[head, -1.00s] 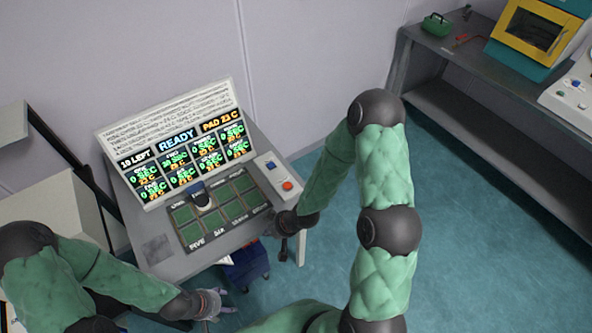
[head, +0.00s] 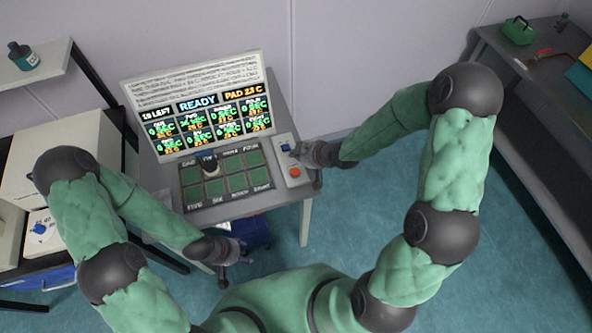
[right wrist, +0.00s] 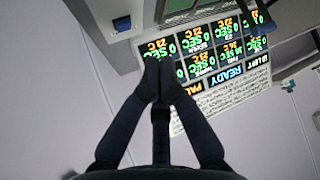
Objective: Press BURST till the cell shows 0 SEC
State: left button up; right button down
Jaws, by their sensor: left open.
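A sloped display board (head: 197,106) reads READY, PAD 23 C and "19 LEFT", above several cell readouts in SEC. The TWO readout (head: 190,123) looks non-zero, but its digits are blurred. A white button box (head: 293,177) has a blue button (head: 286,148) and an orange-red button (head: 295,172); labels are unreadable. My right gripper (head: 297,154) is beside the blue button, contact unclear; its fingertips meet in the right wrist view (right wrist: 158,78). My left gripper (head: 236,252) is open below the table's front.
The grey table (head: 262,212) carries the board, pad and box. A shelf with a bottle (head: 23,56) and a pale cabinet are at left. A dark bench (head: 527,85) with a green case (head: 518,31) is at right. The floor between is clear.

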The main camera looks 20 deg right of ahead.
aim_at(292, 171)
jog(key=shift+f, duration=0.1)
notch_tip(292, 171, down, 9)
jog(key=b, duration=0.7)
jog(key=shift+b, duration=0.3)
dwell(1.0)
jog(key=shift+f+b, duration=0.25)
jog(key=shift+b, duration=0.1)
jog(key=shift+f+b, duration=0.45)
jog(key=shift+f, duration=0.1)
dwell(0.8)
jog(key=shift+s+r, duration=0.1)
jog(key=shift+r, duration=0.05)
jog(key=shift+r+p, duration=0.7)
jog(key=shift+p, duration=0.05)
